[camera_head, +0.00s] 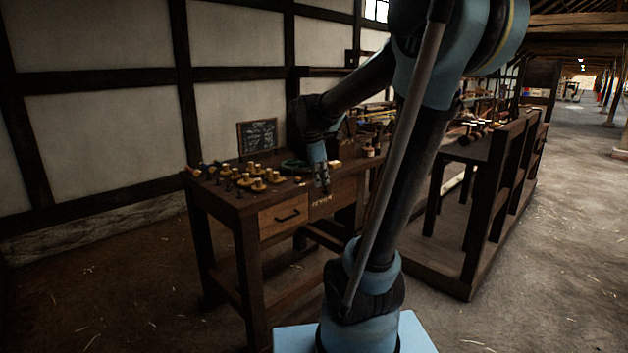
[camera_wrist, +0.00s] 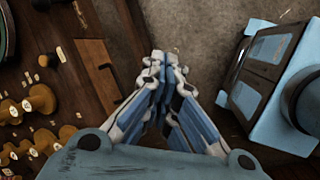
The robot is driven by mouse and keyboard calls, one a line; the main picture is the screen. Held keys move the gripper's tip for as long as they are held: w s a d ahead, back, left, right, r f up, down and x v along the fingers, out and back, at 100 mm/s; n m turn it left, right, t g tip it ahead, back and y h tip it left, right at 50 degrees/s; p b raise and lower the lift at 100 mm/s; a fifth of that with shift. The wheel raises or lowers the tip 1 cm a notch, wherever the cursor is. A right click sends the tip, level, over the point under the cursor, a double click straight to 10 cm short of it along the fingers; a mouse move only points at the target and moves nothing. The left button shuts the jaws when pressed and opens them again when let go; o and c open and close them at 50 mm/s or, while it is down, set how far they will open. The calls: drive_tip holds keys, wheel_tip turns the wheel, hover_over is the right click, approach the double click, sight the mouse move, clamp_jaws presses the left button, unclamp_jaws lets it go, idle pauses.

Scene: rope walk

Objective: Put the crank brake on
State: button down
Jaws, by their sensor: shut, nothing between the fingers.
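My gripper (camera_head: 323,182) is at the front edge of the wooden workbench (camera_head: 229,209), near its drawer fronts. In the wrist view my gripper (camera_wrist: 163,60) has its fingers together with nothing between them, over the bench edge and the floor. I cannot pick out a crank brake in either view. My arm hides part of the bench and of what lies behind it.
Several wooden pegs or bobbins (camera_head: 258,185) stand on the bench top, also in the wrist view (camera_wrist: 40,99). A drawer (camera_head: 284,216) has a dark handle. A slate board (camera_head: 257,137) stands behind. A dark wooden frame (camera_head: 487,200) stands right. The floor at right is open.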

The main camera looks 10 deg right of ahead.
drive_tip(key=w+a+n, duration=0.2)
drive_tip(key=w+n, duration=0.2)
drive_tip(key=w, duration=0.3)
drive_tip(key=w+a+r+n+h, duration=0.1)
drive_tip(key=w+a+n, duration=0.2)
drive_tip(key=w+n, duration=0.2)
drive_tip(key=shift+w+r+t, duration=0.2)
drive_tip(key=shift+w+t, duration=0.1)
drive_tip(key=shift+w, duration=0.8)
drive_tip(key=w+d+f, duration=0.5)
drive_tip(key=d+f, duration=0.1)
drive_tip(key=f, duration=0.2)
drive_tip(key=shift+w+f, duration=0.15)
drive_tip(key=shift+w, duration=0.2)
drive_tip(key=shift+a, duration=0.15)
